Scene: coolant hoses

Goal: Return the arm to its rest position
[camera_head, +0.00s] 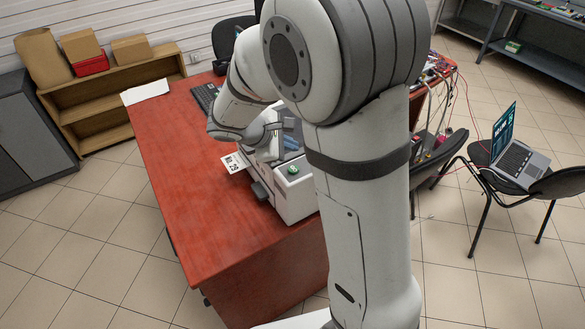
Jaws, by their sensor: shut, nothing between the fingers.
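My arm (362,200) fills the middle of the head view, rising from the bottom and bending over at the top. Its forearm reaches down and left to the wrist (232,125). My gripper (268,152) is small and partly hidden, just above a grey-white machine (293,198) on the red desk. It is shut, with nothing seen in it. I cannot tell whether it touches the machine. Blue parts (290,142) show on the machine behind the gripper. A green button (293,170) is on the machine's top.
The red desk (180,180) is clear at its left and front. A numbered card (235,162) is beside the machine. A keyboard (205,97) and paper (145,92) lie farther back. At right, a chair holds a laptop (518,160); red cables hang nearby. Open tiled floor lies left.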

